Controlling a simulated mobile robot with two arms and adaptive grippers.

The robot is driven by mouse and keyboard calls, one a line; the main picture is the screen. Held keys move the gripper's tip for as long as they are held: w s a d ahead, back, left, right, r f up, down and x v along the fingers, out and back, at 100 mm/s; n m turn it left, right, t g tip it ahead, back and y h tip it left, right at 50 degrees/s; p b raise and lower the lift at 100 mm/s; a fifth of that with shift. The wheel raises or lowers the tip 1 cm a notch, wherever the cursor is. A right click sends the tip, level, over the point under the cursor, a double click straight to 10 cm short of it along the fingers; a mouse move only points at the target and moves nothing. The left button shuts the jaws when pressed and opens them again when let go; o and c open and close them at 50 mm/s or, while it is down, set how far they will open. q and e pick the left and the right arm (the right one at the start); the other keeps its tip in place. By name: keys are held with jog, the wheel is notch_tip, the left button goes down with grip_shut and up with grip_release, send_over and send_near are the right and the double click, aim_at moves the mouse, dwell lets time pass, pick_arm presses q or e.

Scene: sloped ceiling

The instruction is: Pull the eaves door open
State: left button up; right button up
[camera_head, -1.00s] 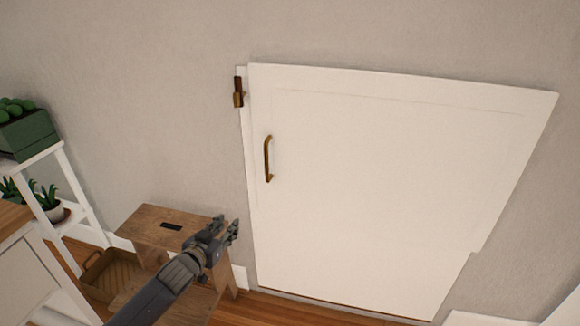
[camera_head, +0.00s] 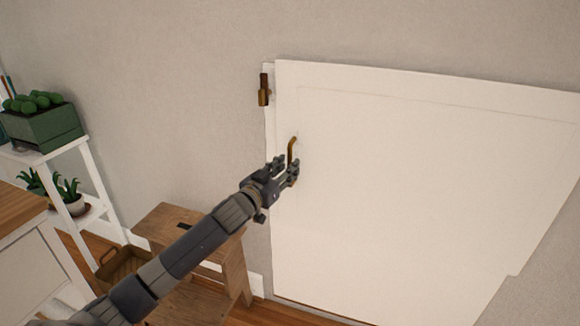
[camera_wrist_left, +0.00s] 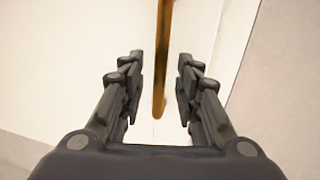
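The white eaves door (camera_head: 400,190) is set in the wall and looks shut. Its brass handle (camera_head: 292,149) is an upright bar near the door's left edge; its lower part is hidden behind my gripper. A brass latch (camera_head: 264,90) sits at the door's upper left corner. My left gripper (camera_head: 288,172) is at the handle's lower part. In the left wrist view the gripper (camera_wrist_left: 160,85) is open, and the handle (camera_wrist_left: 161,60) runs between its fingers without visible contact on either side. My right gripper is not in view.
A wooden step stool (camera_head: 170,226) stands against the wall below my left arm. A basket (camera_head: 124,262) is beside it. A white shelf with plants (camera_head: 92,175) and a white cabinet (camera_head: 25,265) stand at the left.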

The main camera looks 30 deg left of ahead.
pick_arm(q)
jog(key=shift+w, duration=1.2)
grip_shut()
